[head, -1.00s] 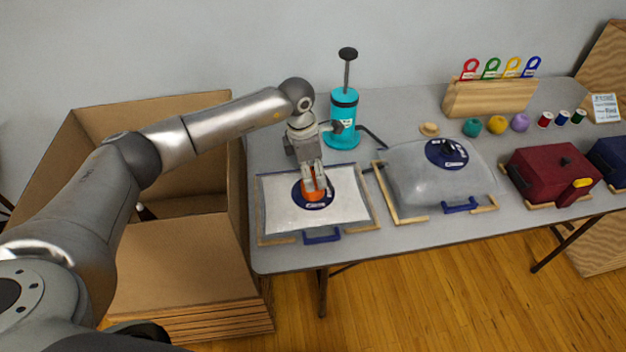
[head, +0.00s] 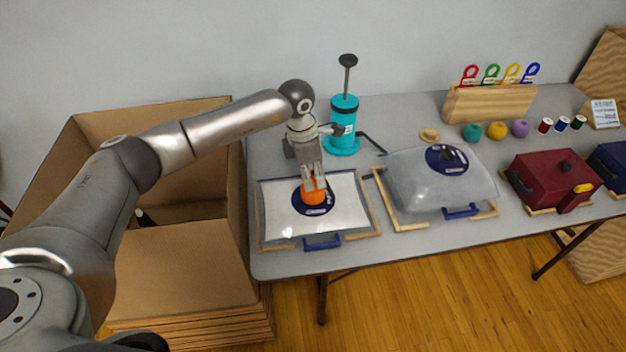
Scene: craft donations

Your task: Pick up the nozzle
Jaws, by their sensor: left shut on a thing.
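My left gripper (head: 313,182) points down over the left clear-topped bag (head: 284,220) and is shut on an orange piece, which looks like the nozzle (head: 313,196). The fingers cover its upper part. The orange piece is at the round navy valve disc (head: 327,208) on the bag; I cannot tell whether it touches the disc. A teal hand pump (head: 343,128) with a black plunger stands upright just behind the gripper, with a dark hose (head: 374,145) running to its right. My right gripper is not in view.
A puffed clear bag (head: 420,195) with a navy valve lies on a wooden frame to the right. A dark red bag (head: 545,178), yarn balls (head: 497,131), thread spools and a wooden tag rack (head: 490,103) are farther right. A large open cardboard box (head: 180,270) stands left of the table.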

